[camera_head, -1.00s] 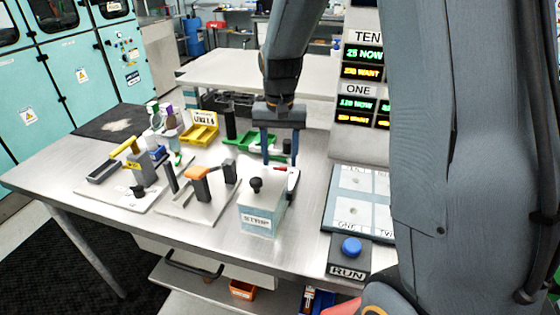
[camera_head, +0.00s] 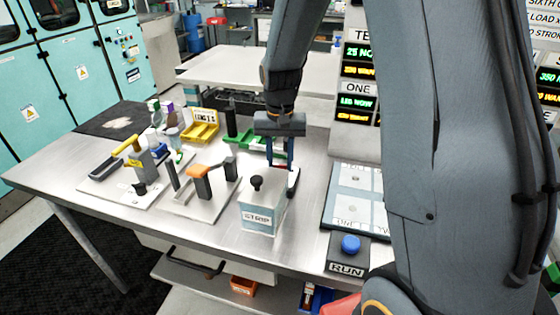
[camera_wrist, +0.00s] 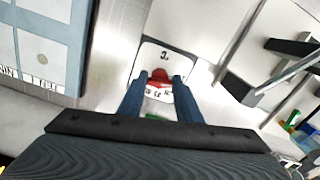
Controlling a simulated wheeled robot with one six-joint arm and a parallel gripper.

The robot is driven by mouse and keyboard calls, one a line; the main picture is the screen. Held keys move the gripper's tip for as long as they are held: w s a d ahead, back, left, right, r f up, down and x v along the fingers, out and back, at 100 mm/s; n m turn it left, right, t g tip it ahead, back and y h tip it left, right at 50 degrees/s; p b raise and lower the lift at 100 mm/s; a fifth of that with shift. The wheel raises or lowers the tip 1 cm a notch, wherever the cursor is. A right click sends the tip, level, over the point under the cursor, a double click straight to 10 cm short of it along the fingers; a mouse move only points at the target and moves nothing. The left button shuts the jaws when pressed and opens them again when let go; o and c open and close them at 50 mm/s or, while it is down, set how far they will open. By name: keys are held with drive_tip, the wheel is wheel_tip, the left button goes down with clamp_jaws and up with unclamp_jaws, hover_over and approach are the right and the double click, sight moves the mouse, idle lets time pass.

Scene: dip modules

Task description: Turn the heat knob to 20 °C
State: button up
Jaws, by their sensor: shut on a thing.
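The heat knob (camera_wrist: 160,75) is red and sits on a white dial plate with a dark border (camera_wrist: 170,56) in the wrist view. The plate has small dark marks, too small to read, so I cannot tell the knob's setting. My gripper (camera_wrist: 159,80) has its two blue fingers on either side of the knob, shut on it. In the head view my gripper (camera_head: 281,165) points down behind the STRIP box (camera_head: 262,220). There the fingers and box mostly hide the knob and its plate.
A blue RUN button (camera_head: 350,244) stands at the front right, below a pale marked panel (camera_head: 353,200). Left of the STRIP box are a fixture with an orange-topped post (camera_head: 199,180) and a yellow-handled one (camera_head: 126,145). Yellow (camera_head: 202,131) and green trays lie behind.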

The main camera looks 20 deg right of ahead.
sight(280, 165)
drive_tip(key=o, duration=1)
drive_tip(key=shift+o, duration=0.2)
drive_tip(key=shift+r, duration=0.1)
wheel_tip(280, 165, up, 8)
drive_tip(key=shift+f+b, duration=0.15)
drive_tip(key=shift+b, duration=0.8)
